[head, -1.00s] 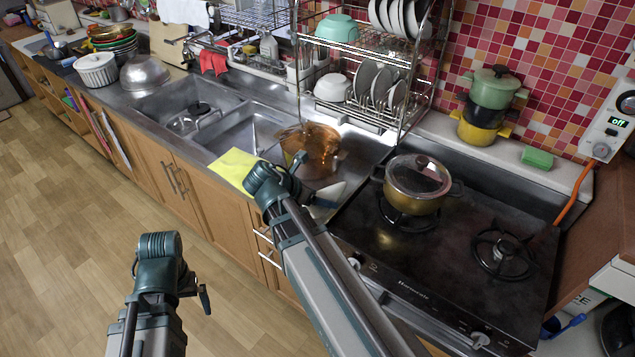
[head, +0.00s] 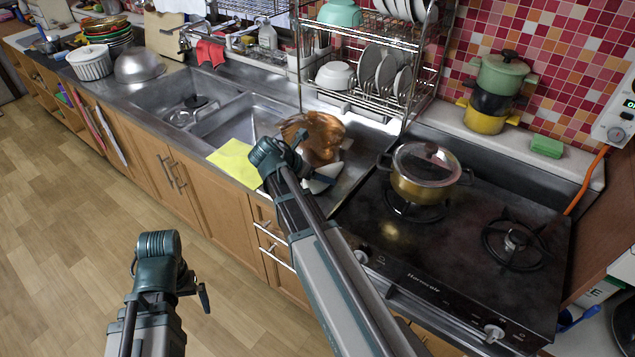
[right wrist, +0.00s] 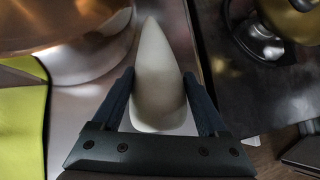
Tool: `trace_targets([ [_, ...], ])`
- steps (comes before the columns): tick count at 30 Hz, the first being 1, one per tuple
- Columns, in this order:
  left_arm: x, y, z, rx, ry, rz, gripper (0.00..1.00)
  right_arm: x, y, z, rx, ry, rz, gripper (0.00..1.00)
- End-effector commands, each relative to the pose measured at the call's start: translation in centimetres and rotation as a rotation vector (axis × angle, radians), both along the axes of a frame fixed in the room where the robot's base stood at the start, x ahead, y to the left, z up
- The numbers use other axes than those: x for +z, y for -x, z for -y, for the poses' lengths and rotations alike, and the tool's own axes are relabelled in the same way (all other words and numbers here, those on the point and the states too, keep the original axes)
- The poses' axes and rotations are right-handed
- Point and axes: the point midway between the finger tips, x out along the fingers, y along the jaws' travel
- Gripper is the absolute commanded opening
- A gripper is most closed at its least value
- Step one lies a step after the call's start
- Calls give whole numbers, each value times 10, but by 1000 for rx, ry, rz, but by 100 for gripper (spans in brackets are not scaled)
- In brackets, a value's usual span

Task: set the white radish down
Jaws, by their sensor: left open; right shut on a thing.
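The white radish (head: 326,178) is a pale, tapered piece held low over the steel counter beside the sink, left of the stove. In the right wrist view the white radish (right wrist: 158,75) lies between both fingers, its narrow tip pointing away. My right gripper (right wrist: 157,88) is shut on it; in the head view the right gripper (head: 308,172) is partly hidden by its own wrist. I cannot tell whether the radish touches the counter. My left gripper (head: 195,290) is open and empty over the wooden floor, well away from the counter.
A copper-coloured bowl (head: 316,135) stands just behind the radish. A yellow cloth (head: 232,162) lies at the counter's front edge, left of it. The black stove (head: 455,255) with a lidded pot (head: 423,180) is on the right. The dish rack (head: 375,105) stands behind.

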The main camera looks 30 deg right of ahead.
Motion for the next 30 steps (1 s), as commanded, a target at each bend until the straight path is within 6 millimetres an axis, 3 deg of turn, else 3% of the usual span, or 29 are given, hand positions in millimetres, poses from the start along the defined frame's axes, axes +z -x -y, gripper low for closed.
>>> trace_targets([
  [11,-5,0,0,0,0,0,100,-4,0,1,0,1,0,0],
  [12,-4,0,0,0,0,0,100,-4,0,0,0,0,0,80],
  [15,-3,0,0,0,0,0,100,-3,0,0,0,0,0,98],
  [24,-1,0,0,0,0,0,100,-1,0,0,0,0,0,100],
  [30,23,0,0,0,0,0,100,23,1,-17,4,0,-1,100],
])
